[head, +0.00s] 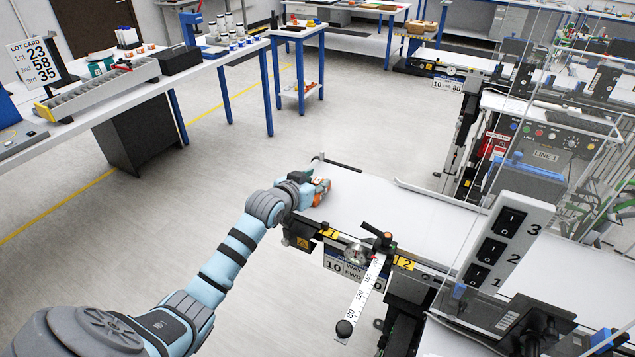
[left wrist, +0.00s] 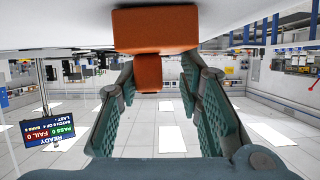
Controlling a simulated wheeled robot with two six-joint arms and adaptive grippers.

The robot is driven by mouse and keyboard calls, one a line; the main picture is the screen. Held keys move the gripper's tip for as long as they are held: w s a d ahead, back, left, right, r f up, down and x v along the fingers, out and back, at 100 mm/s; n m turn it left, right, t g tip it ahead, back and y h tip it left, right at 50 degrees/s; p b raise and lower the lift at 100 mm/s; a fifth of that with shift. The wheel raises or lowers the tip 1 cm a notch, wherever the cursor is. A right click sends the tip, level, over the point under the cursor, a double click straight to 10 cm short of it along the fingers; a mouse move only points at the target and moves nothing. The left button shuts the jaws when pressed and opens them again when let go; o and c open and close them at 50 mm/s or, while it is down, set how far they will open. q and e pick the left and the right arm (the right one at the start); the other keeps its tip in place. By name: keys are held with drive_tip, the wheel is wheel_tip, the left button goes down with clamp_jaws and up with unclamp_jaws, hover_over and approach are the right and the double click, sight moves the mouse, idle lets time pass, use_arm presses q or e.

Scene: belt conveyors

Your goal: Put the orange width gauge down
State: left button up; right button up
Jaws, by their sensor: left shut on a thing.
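The orange width gauge (head: 322,192) is at my left gripper (head: 315,186), over the near-left end of the white belt (head: 385,198). The gripper partly covers it in the head view. In the left wrist view, the orange gauge (left wrist: 155,31) shows as a wide block with a narrower part between the two green-padded fingers of my left gripper (left wrist: 160,82). The gripper is shut on that narrower part. The gauge is close to the white surface at the top of that view; I cannot tell if it touches. My right gripper is not in view.
A dial and a lever with a scale (head: 364,292) stand along the belt's near edge. A numbered switch panel (head: 502,240) rises at the right, with clear panels behind it. A bench with a lot card (head: 35,62) is at the left. The belt's middle is bare.

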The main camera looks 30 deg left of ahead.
use_arm(q)
drive_tip(key=o, duration=1.2)
drive_tip(key=shift+w+d+f, duration=0.1)
drive_tip(key=p+v, duration=0.1)
drive_tip(key=v, duration=1.1)
drive_tip(key=shift+r+p, duration=0.25)
drive_tip(key=shift+p, duration=0.1)
drive_tip(key=shift+f, duration=0.1)
